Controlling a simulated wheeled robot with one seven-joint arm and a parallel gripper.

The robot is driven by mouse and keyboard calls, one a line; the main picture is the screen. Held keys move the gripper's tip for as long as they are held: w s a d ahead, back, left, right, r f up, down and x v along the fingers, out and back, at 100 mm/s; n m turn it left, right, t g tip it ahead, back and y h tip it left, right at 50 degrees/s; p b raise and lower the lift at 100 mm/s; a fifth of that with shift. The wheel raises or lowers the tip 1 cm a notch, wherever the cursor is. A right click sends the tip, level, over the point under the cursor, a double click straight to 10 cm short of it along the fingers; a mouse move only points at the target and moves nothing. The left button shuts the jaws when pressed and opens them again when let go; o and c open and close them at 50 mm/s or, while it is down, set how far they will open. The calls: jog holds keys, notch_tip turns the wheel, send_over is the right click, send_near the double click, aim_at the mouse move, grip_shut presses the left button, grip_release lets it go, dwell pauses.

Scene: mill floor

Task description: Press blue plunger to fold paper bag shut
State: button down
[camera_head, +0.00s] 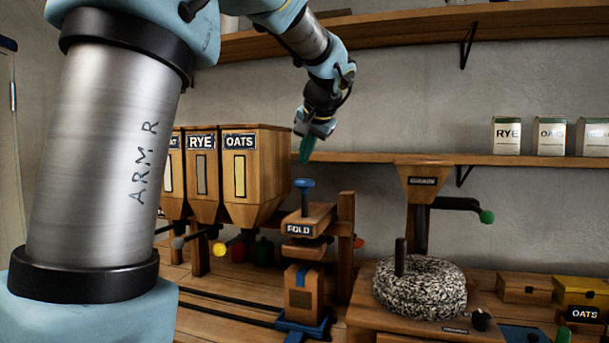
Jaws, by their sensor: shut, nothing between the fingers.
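The blue plunger (304,184) stands upright on top of the wooden press labelled FOLD (308,218). A brown paper bag (303,293) with a blue stripe sits below the press on a blue base (305,325). The press's wooden plate hangs above the bag, with a gap between them. My gripper (306,153) points down just above the blue plunger, with a small gap showing between its green tips and the plunger's head. Its fingers are together and hold nothing.
Wooden bins labelled RYE (202,175) and OATS (241,175) stand left of the press. A mill with a speckled stone (425,288) and a green-knobbed crank (487,217) stands right. A shelf (400,159) runs behind. Dark rails (235,300) cross the bench.

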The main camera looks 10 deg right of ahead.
jog(key=shift+r+p, duration=0.9)
jog(key=shift+r, duration=0.65)
jog(key=shift+f, duration=0.1)
